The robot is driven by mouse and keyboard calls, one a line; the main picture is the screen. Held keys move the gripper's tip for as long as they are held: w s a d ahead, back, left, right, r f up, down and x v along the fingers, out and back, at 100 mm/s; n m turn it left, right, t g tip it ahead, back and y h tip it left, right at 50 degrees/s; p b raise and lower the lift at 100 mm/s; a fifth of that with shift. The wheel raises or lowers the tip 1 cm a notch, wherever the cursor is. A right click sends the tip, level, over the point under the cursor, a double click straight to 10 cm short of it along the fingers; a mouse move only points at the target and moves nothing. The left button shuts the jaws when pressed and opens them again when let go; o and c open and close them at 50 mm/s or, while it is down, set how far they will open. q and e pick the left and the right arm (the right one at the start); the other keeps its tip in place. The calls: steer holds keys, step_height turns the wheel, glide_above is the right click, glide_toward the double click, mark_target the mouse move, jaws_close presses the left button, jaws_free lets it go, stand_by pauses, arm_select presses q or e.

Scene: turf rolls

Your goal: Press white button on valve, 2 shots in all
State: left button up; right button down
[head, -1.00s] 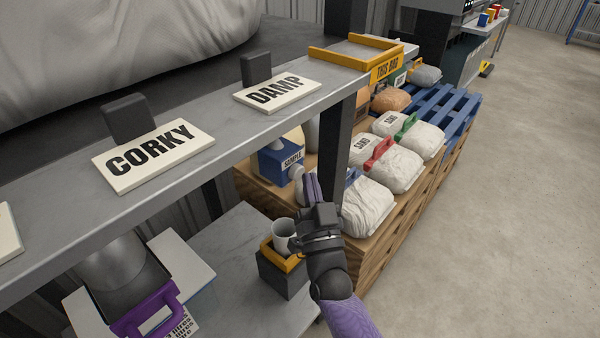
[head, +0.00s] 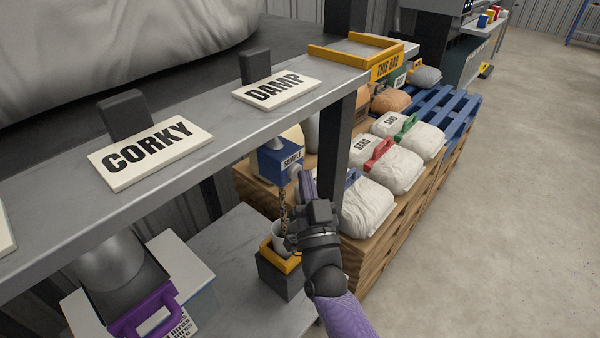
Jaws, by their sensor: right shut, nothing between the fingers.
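The valve is a blue box (head: 271,163) with a "SAMPLE" label, under the grey shelf. Its round white button (head: 296,172) faces right. My right gripper (head: 306,178) is shut and empty, its fingertips right at the button; they seem to touch it, and partly hide it. A stream of dark and tan grains (head: 284,208) falls from the valve into a white cup (head: 279,238). The cup stands in a yellow holder (head: 274,259) on a dark block, partly behind my gripper. My left gripper is not in view.
The shelf (head: 215,110) bears "CORKY" (head: 150,153) and "DAMP" (head: 277,93) signs and a yellow tray marked "THIS BAG" (head: 388,68). A dark post (head: 337,150) stands close behind my gripper. Bags (head: 368,208) lie on pallets to the right. A purple-handled scoop (head: 143,310) is lower left.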

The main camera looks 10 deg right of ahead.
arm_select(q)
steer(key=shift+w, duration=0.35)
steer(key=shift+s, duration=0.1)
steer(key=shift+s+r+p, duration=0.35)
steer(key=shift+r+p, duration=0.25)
arm_select(e)
steer(key=shift+s+d, duration=0.5)
steer(key=shift+s, duration=0.25)
arm_select(q)
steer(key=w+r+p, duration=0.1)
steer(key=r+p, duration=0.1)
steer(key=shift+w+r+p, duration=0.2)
steer(key=shift+p, duration=0.1)
arm_select(e)
steer(key=s+d, duration=0.1)
steer(key=s, duration=0.1)
steer(key=s+d, duration=0.2)
steer(key=shift+d, duration=0.1)
